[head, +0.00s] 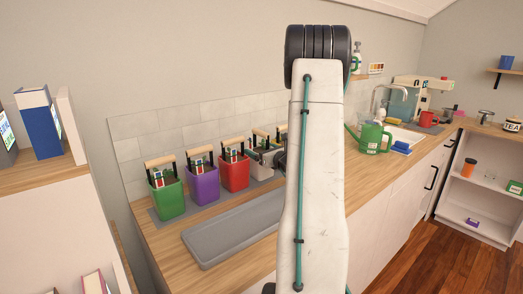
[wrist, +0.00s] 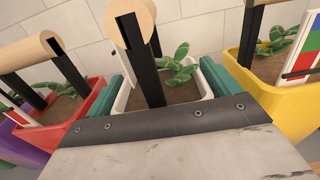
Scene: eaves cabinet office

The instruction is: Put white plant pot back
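The white plant pot (wrist: 205,91) stands between the red and yellow pots, with soil, a small green plant and a black-posted wooden handle. In the head view the white pot (head: 259,171) is in the row, partly hidden by my arm. My gripper (wrist: 163,95) has one teal finger on each side of it, with no gap visible between fingers and pot sides. In the head view the fingers are mostly hidden behind my arm. The pot's base and its contact with the mat are hidden.
Green (head: 168,199), purple (head: 203,184) and red (head: 235,174) pots stand left of it on a grey mat. A yellow pot (wrist: 270,95) stands close on the right. An empty grey tray (head: 225,235) lies in front. A green watering can (head: 372,138) stands right of my arm.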

